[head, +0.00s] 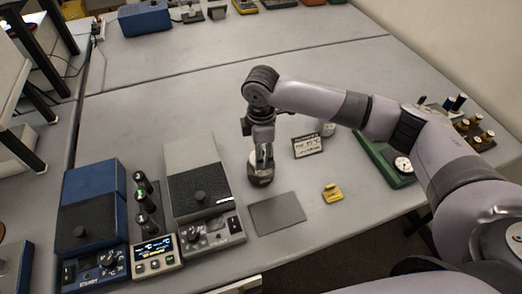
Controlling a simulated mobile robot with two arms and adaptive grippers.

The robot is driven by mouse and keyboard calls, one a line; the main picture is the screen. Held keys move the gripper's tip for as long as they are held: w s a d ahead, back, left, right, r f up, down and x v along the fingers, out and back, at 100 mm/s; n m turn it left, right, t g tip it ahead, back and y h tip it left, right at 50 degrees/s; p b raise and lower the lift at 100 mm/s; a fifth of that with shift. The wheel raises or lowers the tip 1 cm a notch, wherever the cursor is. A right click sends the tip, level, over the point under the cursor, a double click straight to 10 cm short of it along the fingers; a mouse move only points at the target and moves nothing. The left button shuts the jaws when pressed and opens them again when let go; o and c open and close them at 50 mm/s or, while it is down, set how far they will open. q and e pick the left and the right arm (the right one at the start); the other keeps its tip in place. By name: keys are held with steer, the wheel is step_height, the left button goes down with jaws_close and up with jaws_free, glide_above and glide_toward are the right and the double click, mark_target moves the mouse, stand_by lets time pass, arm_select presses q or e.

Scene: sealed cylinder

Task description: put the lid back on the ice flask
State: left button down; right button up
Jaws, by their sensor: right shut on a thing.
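My right gripper (262,156) points down over the middle of the table. It is shut on a small dark, shiny round piece (261,180) that looks like the lid, though the fingers cover its upper part. The piece is at or just above the table top; I cannot tell whether it touches. A small pale round object (327,129) shows just below my right forearm, partly hidden by it. It may be the ice flask, but too little shows to be sure. My left gripper is not in view.
A small display sign (308,146) stands right of the gripper. A grey flat pad (276,213) and a yellow block (332,193) lie in front. Bench instruments (202,190) stand close on the left. A green tray with a gauge (388,160) is at right.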

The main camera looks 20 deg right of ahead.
steer(key=shift+f+p, duration=0.1)
steer(key=shift+p, duration=0.9)
stand_by(0.7)
stand_by(0.3)
steer(key=o, duration=1)
steer(key=shift+o, duration=0.4)
steer(key=o, duration=0.4)
